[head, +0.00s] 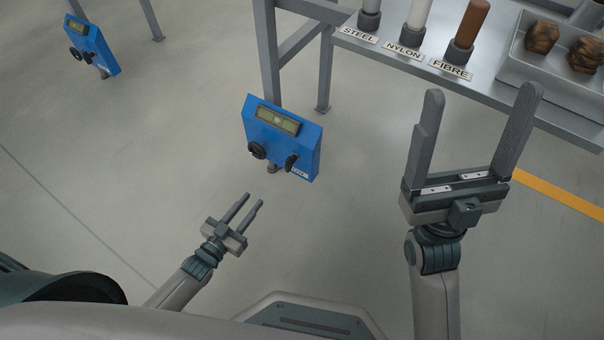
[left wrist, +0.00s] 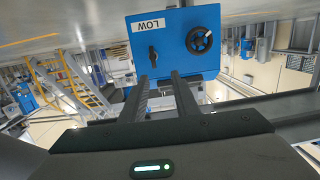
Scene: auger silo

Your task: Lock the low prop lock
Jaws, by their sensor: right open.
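The low prop box (head: 280,138) is blue, with a small display on its sloped top, and hangs at a grey leg of the stand. Its front has a black handwheel (head: 257,150) on the left and a small black lock lever (head: 291,162) on the right, by the label. In the left wrist view, which is upside down, the lock lever (left wrist: 152,52) is upright beneath the "LOW" label (left wrist: 146,24). My left gripper (head: 254,198) is open and empty, apart from the box, its fingers pointing toward the lever. My right gripper (head: 482,90) is wide open and empty.
A grey bench (head: 400,62) at the upper right carries steel, nylon and fibre rods in holders and a tray (head: 510,80) with brown lumps. My right fingers rise before its edge. Another blue box (head: 92,46) stands far left. The floor between is clear.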

